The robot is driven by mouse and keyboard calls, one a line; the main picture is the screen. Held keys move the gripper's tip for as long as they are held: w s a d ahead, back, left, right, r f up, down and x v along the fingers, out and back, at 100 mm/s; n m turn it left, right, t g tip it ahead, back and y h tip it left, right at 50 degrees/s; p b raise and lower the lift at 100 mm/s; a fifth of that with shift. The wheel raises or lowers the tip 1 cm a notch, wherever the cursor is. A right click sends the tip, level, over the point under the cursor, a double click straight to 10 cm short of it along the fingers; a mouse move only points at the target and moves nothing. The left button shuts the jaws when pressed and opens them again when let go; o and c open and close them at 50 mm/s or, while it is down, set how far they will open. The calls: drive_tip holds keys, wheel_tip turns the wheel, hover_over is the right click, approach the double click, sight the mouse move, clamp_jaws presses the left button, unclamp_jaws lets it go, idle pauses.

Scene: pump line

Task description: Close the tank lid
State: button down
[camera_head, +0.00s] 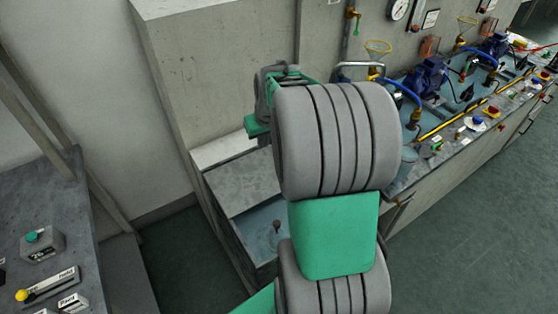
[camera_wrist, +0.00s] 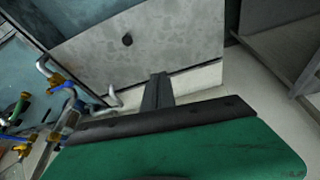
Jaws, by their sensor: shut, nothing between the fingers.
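The tank lid (camera_head: 238,184) is a grey speckled panel that stands raised at the back of the open tank (camera_head: 238,248). Bluish water with a dark upright fitting shows inside. In the wrist view the lid (camera_wrist: 175,40) fills the upper middle and carries a small dark knob. My gripper (camera_wrist: 158,78) is shut and empty, with its fingers close to the lid's lower edge by a pale ledge; I cannot tell if they touch. In the head view my arm hides most of the gripper, which is behind the lid, and part of the tank's right side.
A concrete wall stands behind the tank, with a pale ledge (camera_head: 222,150) between. To the right, a long counter (camera_head: 462,145) holds blue pumps (camera_head: 428,75), pipes and valves. A bench (camera_head: 75,230) at left holds a grey box (camera_head: 42,246). Dark floor lies between bench and tank.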

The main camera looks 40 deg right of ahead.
drive_tip(key=d+f, duration=0.4)
drive_tip(key=d, duration=0.4)
drive_tip(key=shift+m, duration=0.4)
drive_tip(key=x, duration=0.3)
drive_tip(key=p+x, duration=0.1)
drive_tip(key=x, duration=0.2)
drive_tip(key=p+x, duration=0.1)
drive_tip(key=x, duration=0.2)
drive_tip(key=shift+w+a+r, duration=0.1)
drive_tip(key=shift+w+a, duration=0.15)
drive_tip(key=shift+w, duration=0.1)
drive_tip(key=shift+s+a+f+p, duration=0.15)
drive_tip(key=shift+s+f+p, duration=0.25)
drive_tip(key=shift+s, duration=0.2)
drive_tip(key=shift+s+a+f+p, duration=0.15)
drive_tip(key=shift+s+f+p, duration=0.15)
drive_tip(key=shift+s+p, duration=0.3)
drive_tip(key=shift+s+a+f, duration=0.1)
drive_tip(key=shift+s, duration=0.3)
drive_tip(key=shift+f, duration=0.2)
drive_tip(key=shift+s, duration=0.15)
